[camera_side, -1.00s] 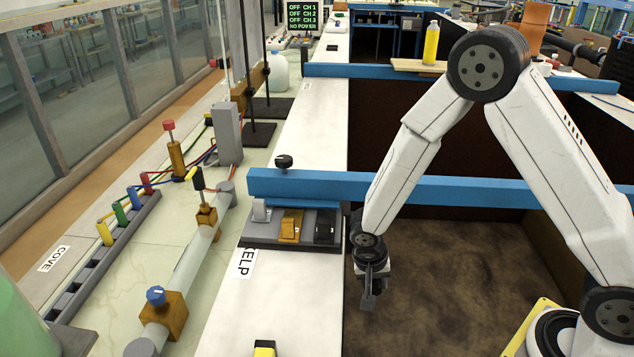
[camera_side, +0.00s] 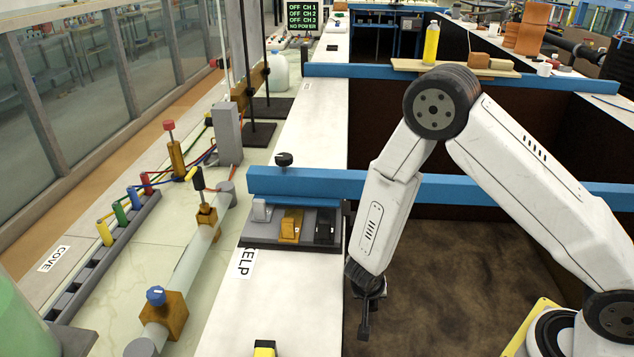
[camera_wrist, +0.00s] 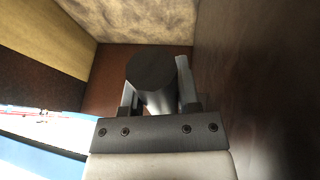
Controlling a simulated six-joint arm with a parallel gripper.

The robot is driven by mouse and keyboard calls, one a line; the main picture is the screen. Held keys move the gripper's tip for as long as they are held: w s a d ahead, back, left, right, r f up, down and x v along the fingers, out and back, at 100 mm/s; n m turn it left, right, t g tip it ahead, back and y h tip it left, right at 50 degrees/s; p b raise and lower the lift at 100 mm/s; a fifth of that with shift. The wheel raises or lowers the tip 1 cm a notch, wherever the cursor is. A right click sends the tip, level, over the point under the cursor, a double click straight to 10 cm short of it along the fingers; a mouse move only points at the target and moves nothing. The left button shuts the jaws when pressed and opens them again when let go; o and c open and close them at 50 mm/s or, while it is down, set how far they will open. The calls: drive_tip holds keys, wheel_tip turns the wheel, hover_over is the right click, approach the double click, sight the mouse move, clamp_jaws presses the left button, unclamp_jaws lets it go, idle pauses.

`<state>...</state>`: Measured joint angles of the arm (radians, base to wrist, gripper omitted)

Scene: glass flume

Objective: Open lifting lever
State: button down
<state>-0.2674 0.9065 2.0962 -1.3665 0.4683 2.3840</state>
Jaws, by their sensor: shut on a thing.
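My gripper (camera_side: 368,304) hangs over the brown-floored pit, just right of the white bench edge. In the wrist view my gripper (camera_wrist: 157,92) is shut on a grey cylinder with a dark round end (camera_wrist: 152,68), held between its two fingers. I cannot tell whether this cylinder is the lifting lever. On the glass tube at left, a black-handled lever (camera_side: 197,180) stands on a brass-coloured valve, well apart from my gripper. A blue-knobbed valve (camera_side: 156,297) is on the same tube, nearer the camera.
A dark base with silver, yellow (camera_side: 291,226) and black blocks sits at the bench edge, left of my gripper. A blue beam (camera_side: 400,187) crosses the pit behind it. A red-topped post (camera_side: 174,155) and coloured plugs stand far left. The pit floor (camera_side: 470,275) looks clear.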

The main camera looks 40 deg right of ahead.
drive_tip(key=shift+w+d+f+t+h, duration=0.2)
drive_tip(key=shift+f+t+h, duration=0.15)
drive_tip(key=shift+f, duration=0.25)
drive_tip(key=shift+c, duration=1.6)
unclamp_jaws()
drive_tip(key=shift+v, duration=3.9)
